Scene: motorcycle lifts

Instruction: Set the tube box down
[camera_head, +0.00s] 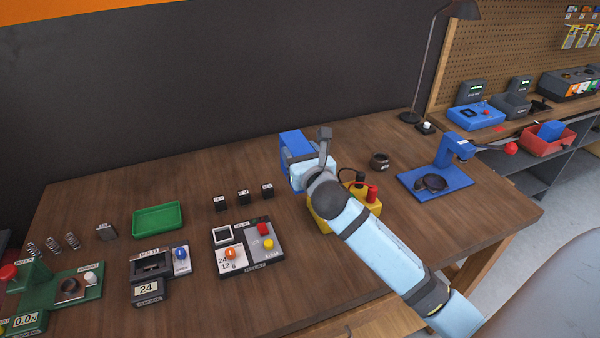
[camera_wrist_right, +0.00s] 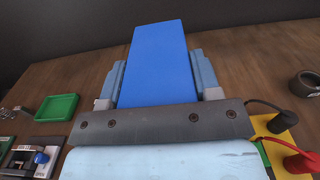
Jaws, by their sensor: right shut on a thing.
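The tube box is a blue box (camera_head: 293,142). In the head view it stands out beyond my right gripper (camera_head: 300,165), near the back of the wooden table. In the right wrist view the blue box (camera_wrist_right: 160,65) sits between the two fingers of my right gripper (camera_wrist_right: 160,88), which is shut on it. The box's lower end is hidden by the gripper, and I cannot tell whether it touches the table. My left gripper is in neither view.
The wooden table (camera_head: 330,295) holds a green tray (camera_head: 157,219), several small black blocks (camera_head: 243,196), a panel with buttons (camera_head: 247,247) and a black ring (camera_head: 379,161). A yellow device (camera_head: 325,224) with a red knob is under my right wrist. A blue press (camera_head: 440,170) stands to the right.

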